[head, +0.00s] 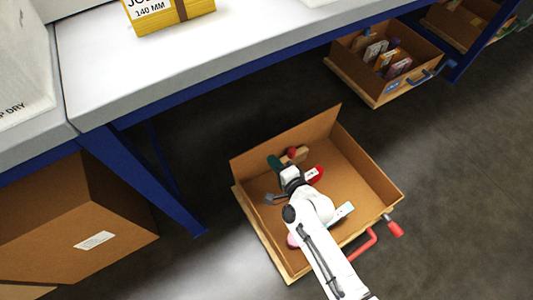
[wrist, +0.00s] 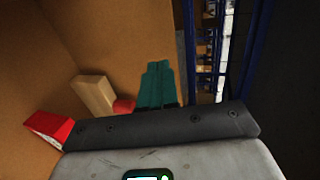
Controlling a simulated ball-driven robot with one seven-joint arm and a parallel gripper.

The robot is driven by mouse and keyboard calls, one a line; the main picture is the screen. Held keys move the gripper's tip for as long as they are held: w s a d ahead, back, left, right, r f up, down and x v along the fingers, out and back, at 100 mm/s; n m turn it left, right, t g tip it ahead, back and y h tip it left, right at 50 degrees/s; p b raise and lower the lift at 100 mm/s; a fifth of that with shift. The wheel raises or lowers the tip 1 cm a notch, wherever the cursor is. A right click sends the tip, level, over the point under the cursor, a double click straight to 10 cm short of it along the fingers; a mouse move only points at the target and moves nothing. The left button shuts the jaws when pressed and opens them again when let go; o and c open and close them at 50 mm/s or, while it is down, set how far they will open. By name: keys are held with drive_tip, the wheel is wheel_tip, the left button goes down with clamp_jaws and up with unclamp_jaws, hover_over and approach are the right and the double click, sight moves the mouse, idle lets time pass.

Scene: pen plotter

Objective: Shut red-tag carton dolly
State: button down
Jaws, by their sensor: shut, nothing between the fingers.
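The red-tag carton dolly (head: 372,182) is an open-topped brown carton on a low wooden base, standing out on the floor in front of the bench. Its red handle (head: 362,246) and a red tag piece (head: 394,227) are on its near right side. My gripper (head: 273,160) reaches over the carton from the near side, its teal fingers together and empty, close to the far left wall. The fingers also show in the wrist view (wrist: 157,84), with the carton wall (wrist: 110,35) beyond them. Whether they touch it I cannot tell.
Inside the carton are a tan block (wrist: 92,94) and a red-and-white item (wrist: 48,127). Blue bench legs (head: 140,180) stand left of the dolly. Another carton with a blue handle (head: 435,72) stands under the bench. Open floor lies to the right.

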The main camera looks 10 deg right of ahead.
sight(261, 146)
drive_tip(key=shift+w+a+f+b, duration=0.15)
drive_tip(key=shift+w+a, duration=0.2)
drive_tip(key=shift+w, duration=0.75)
drive_tip(key=shift+w+a+r+b, duration=0.15)
drive_tip(key=shift+w+a, duration=0.2)
drive_tip(key=shift+w, duration=0.75)
drive_tip(key=shift+w+f, duration=0.1)
